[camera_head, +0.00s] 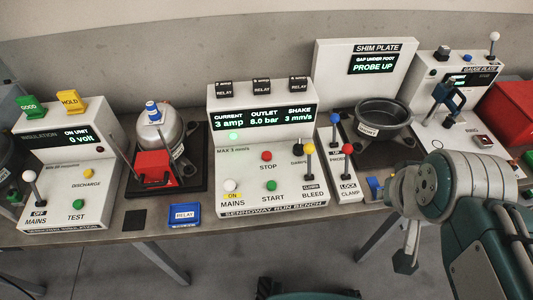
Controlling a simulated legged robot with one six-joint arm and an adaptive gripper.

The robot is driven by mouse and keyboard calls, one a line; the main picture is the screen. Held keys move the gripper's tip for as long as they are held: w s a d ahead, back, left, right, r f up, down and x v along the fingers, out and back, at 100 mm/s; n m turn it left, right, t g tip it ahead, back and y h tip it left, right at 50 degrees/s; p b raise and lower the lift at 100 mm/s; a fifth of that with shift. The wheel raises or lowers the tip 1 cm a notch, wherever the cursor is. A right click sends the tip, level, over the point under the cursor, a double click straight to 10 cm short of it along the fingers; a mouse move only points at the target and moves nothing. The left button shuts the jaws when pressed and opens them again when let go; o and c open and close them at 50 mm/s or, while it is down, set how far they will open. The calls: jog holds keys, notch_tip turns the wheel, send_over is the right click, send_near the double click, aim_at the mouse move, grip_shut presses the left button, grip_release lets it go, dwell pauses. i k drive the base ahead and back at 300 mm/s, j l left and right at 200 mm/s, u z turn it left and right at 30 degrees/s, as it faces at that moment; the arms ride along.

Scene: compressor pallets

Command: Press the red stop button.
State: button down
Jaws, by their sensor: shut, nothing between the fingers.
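The red stop button (267,156) is on the sloped face of the white run bench panel (245,205) in the middle, above the word STOP. It is in plain view with nothing over it. My gripper (405,262) hangs at the lower right, in front of the table edge, with its tip pointing down. It looks shut and empty. It is well to the right of the stop button, nearer to me and not touching it.
A blue-topped lever (335,118) and a red-topped lever (350,149) stand between the button and my arm.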

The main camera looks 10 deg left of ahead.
aim_at(266, 155)
jog(key=k+j+z, duration=0.2)
jog(key=j, duration=0.2)
jog(key=j+z, duration=0.2)
jog(key=j, duration=0.25)
jog(key=k+j+z, duration=0.2)
jog(key=j, duration=0.2)
jog(key=i, duration=0.1)
